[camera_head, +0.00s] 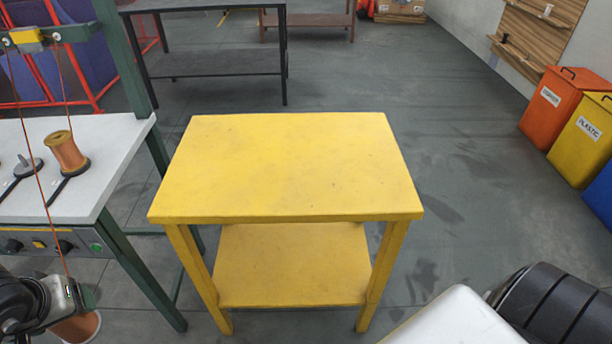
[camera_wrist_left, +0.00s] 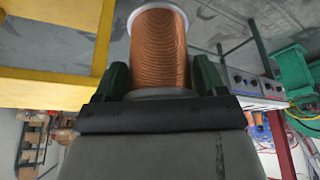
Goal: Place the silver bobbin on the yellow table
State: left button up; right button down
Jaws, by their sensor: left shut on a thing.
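The yellow table (camera_head: 285,165) stands in the middle of the head view, with a bare top and a bare lower shelf. My left gripper (camera_head: 76,296) is at the lower left of the head view, left of the yellow table and below its top in the picture. It is shut on a bobbin wound with copper wire, with pale silver flanges. The bobbin (camera_wrist_left: 159,48) stands out between the two fingers in the left wrist view; in the head view only part of it shows under the gripper. My right gripper is not in view.
A white-topped machine bench (camera_head: 85,190) stands left of the yellow table, with an orange-brown bobbin (camera_head: 67,152) on it. Thin orange wires run down near my left gripper. A dark table (camera_head: 215,64) stands behind. Bins (camera_head: 567,100) line the right; floor between is clear.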

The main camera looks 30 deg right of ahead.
aim_at(231, 178)
jog(key=k+z, duration=0.2)
jog(key=z, duration=0.15)
jog(key=k+z, duration=0.15)
jog(key=z, duration=0.15)
jog(key=k+l+z, duration=0.15)
jog(key=z, duration=1.95)
jog(key=k+j+z, duration=0.25)
jog(key=k+j, duration=0.15)
jog(key=j, duration=0.3)
jog(key=k+j+z, duration=0.25)
jog(key=k+j, duration=0.2)
jog(key=j, duration=0.15)
jog(key=k+j, duration=0.45)
jog(key=j, duration=0.15)
jog(key=k+j, duration=0.5)
jog(key=j, duration=0.1)
